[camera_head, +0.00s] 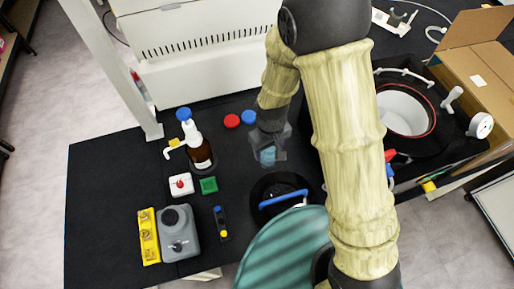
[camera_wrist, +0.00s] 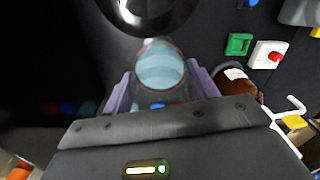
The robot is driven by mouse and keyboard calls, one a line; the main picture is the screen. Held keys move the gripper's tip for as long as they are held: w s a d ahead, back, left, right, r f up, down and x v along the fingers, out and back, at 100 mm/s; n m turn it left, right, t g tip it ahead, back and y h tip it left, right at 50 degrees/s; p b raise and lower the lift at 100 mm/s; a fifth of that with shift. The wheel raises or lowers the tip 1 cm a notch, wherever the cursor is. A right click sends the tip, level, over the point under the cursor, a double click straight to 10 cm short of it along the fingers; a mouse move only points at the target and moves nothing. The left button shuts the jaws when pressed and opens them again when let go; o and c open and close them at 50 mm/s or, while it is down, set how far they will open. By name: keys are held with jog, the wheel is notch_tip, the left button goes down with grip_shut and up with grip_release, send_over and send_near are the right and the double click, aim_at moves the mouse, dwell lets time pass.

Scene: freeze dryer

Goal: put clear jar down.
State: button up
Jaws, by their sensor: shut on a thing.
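The clear jar (camera_wrist: 160,70) is between my gripper's purple fingers (camera_wrist: 160,92) in the wrist view. It looks like a transparent cylinder with a pale blue-teal tint. In the head view my gripper (camera_head: 268,152) points down over the black table, shut on the jar (camera_head: 267,156), which shows as a small teal shape between the fingers. The jar's base is partly hidden, and I cannot tell whether it touches the table (camera_head: 105,190).
A brown bottle (camera_head: 199,152) stands left of my gripper. Red (camera_head: 232,121) and blue (camera_head: 248,117) caps lie near it. A green block (camera_head: 208,185) and a red-button box (camera_head: 181,184) are front left. A round black vessel with a blue handle (camera_head: 283,198) is just in front.

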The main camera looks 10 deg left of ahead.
jog(key=w+a+f+b, duration=0.4)
jog(key=w+a+b, duration=0.2)
jog(key=w, duration=0.5)
jog(key=shift+a+f, duration=0.35)
jog(key=shift+a, duration=0.1)
jog(key=shift+f, duration=0.1)
notch_tip(320, 180, down, 6)
jog(key=shift+w+r+p, duration=0.1)
jog(key=shift+r+p, duration=0.05)
jog(key=shift+p, duration=0.4)
jog(key=shift+f+p, duration=0.55)
jog(key=shift+f, duration=1.5)
jog(key=shift+f, duration=0.1)
